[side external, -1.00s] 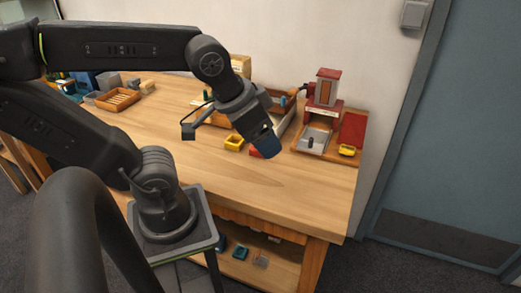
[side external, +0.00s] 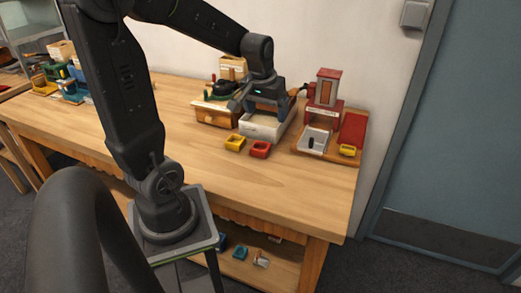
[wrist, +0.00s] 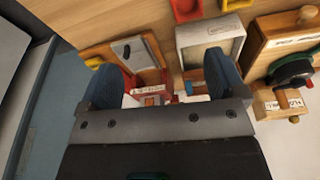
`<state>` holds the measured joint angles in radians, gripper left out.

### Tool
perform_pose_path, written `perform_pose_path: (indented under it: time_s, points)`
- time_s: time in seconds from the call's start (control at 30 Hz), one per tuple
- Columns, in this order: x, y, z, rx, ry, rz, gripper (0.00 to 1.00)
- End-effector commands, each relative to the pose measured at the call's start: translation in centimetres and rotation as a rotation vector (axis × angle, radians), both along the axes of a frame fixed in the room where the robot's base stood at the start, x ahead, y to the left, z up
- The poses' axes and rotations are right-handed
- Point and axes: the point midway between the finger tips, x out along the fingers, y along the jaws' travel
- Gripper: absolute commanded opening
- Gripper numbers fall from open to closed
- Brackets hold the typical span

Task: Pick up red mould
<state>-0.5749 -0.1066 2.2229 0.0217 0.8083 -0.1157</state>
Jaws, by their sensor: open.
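The red mould (side external: 260,149) is a small open block on the table, just right of a yellow mould (side external: 235,143) in the side external view. In the wrist view the red mould (wrist: 187,9) is cut off by the top edge, and part of the yellow mould (wrist: 236,3) shows beside it. My gripper (side external: 266,116) is over the white tray (side external: 258,131), behind the red mould and apart from it. In the wrist view its two blue fingers (wrist: 165,92) stand wide apart with nothing held between them.
A wooden box station with a red tower (side external: 326,88) and metal plate stands right, with a red panel (side external: 352,130) and another yellow mould (side external: 347,151). A wooden box with a green-and-black device (side external: 217,108) stands left of the tray. The table front (side external: 240,185) is clear.

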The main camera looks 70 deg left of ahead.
Motion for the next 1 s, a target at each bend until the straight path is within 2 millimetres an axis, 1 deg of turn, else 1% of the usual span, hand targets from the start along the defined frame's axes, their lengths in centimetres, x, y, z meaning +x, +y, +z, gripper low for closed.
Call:
perform_pose_path:
  time_s: [0.03,0.1,0.2,0.23,0.37,0.6,0.7,0.8,0.93,1.0]
  points:
    - [0.0,1.9,-1.0,-0.016,0.021,0.054,0.89]
    - [-0.1,3.6,-2.0,-0.028,0.038,0.108,0.89]
    - [-0.3,5.2,-2.8,-0.039,0.051,0.152,0.89]
    - [-0.3,5.4,-3.0,-0.042,0.053,0.159,0.89]
    - [-0.3,5.8,-4.4,-0.045,0.057,0.168,0.89]
    - [0.2,6.2,-8.9,-0.046,0.059,0.165,0.89]
    - [0.4,6.4,-10.4,-0.044,0.057,0.165,0.89]
    - [0.5,6.5,-11.3,-0.043,0.055,0.165,0.89]
    - [0.5,6.5,-12.0,-0.043,0.056,0.164,0.89]
    - [0.7,6.6,-12.7,-0.043,0.056,0.164,0.89]
